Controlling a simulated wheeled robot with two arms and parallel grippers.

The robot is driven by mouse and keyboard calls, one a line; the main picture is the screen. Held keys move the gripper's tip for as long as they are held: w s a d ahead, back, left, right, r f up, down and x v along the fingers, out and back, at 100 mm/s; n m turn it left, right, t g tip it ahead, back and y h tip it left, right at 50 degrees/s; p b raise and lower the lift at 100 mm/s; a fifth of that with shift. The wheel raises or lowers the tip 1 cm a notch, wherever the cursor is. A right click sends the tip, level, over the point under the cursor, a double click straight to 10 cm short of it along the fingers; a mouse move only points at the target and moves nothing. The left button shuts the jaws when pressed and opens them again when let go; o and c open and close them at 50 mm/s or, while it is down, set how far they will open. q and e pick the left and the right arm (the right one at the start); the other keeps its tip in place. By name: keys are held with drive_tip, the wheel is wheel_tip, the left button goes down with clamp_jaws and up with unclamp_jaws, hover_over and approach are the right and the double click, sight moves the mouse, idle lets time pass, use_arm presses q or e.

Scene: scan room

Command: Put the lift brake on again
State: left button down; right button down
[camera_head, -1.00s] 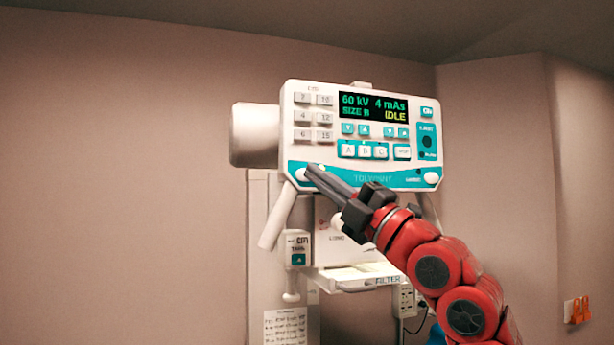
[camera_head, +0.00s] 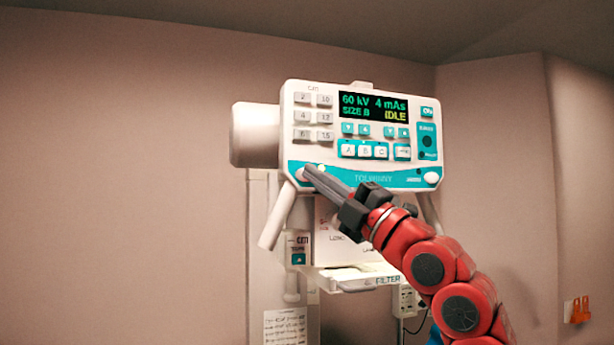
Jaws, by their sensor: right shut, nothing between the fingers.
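The white control head (camera_head: 300,97) has a teal lower band, and its display reads 60 kV, 4 mAs, SIZE B, IDLE. A white button (camera_head: 300,174) sits at its lower left corner, with a small pale lamp (camera_head: 321,167) beside it. A similar white button (camera_head: 432,177) sits at the lower right. I cannot read which control is the lift brake. My right gripper (camera_head: 309,171) is shut and empty, its tips over the edge of the left button; I cannot tell whether they press it. My left gripper is out of view.
White handles (camera_head: 278,218) hang below the control head on both sides. A column (camera_head: 258,250) with a FILTER shelf (camera_head: 370,283) stands below. An orange item (camera_head: 577,311) hangs on the right wall. The space left of the machine is clear.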

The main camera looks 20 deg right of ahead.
idle(0.6)
drive_tip(key=shift+s, duration=0.45)
drive_tip(key=s, duration=0.6)
drive_tip(key=shift+d+b, duration=0.15)
drive_tip(key=shift+b, duration=0.3)
